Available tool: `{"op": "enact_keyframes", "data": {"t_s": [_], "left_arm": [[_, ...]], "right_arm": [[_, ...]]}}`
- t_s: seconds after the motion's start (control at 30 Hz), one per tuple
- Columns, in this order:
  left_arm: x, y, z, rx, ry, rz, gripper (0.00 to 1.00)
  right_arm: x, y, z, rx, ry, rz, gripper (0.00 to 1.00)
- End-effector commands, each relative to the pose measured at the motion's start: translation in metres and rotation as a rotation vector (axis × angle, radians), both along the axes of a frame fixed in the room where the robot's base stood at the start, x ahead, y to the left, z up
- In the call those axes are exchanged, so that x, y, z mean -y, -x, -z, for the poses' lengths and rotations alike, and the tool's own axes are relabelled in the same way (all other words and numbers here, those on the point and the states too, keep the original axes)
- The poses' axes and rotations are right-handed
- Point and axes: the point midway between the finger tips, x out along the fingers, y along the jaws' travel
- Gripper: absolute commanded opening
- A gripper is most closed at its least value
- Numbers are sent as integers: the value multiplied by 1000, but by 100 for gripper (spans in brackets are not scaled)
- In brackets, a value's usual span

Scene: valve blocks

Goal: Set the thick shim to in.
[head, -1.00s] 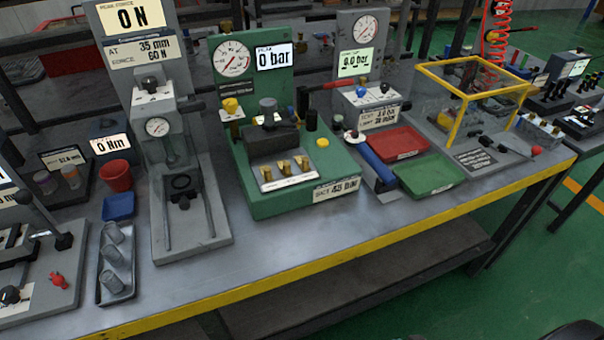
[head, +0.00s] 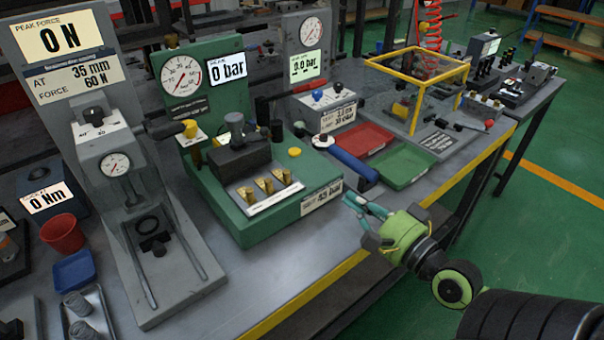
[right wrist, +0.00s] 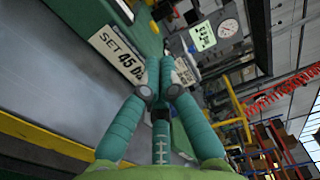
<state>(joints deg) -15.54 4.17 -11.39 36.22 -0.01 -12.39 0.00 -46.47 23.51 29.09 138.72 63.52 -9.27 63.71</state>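The green pressure stand (head: 225,225) stands mid-bench, with a round gauge and a 0 bar display. On its front, several small brass pieces (head: 265,187) sit on a white plate in front of a dark block (head: 243,158). I cannot tell which part is the thick shim. My right gripper (head: 352,203) is in front of the bench's yellow edge, right of the stand's set label, apart from it. In the right wrist view its teal fingers (right wrist: 160,68) meet at the tips with nothing between them. My left gripper is not in view.
A red tray (head: 362,142) and a green tray (head: 405,168) lie right of the stand, beside a blue-handled tool (head: 352,164). A grey force press (head: 165,260) stands to the left. A yellow-framed guard (head: 415,75) is farther right. The bench front is clear.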

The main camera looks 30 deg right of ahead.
Motion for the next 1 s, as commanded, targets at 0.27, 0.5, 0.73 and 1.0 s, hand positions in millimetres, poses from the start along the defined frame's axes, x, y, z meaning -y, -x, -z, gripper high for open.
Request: {"op": "enact_keyframes", "data": {"t_s": [0.27, 0.5, 0.73, 1.0], "left_arm": [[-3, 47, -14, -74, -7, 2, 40], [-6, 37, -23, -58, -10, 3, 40], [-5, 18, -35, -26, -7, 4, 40], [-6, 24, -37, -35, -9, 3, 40]], "right_arm": [[-3, -41, -5, 5, 0, 0, 0], [-6, -81, -4, 3, 0, 1, 0], [-28, -105, -3, 1, -1, 0, 0], [-38, -112, 0, -2, 1, 0, 0]]}}
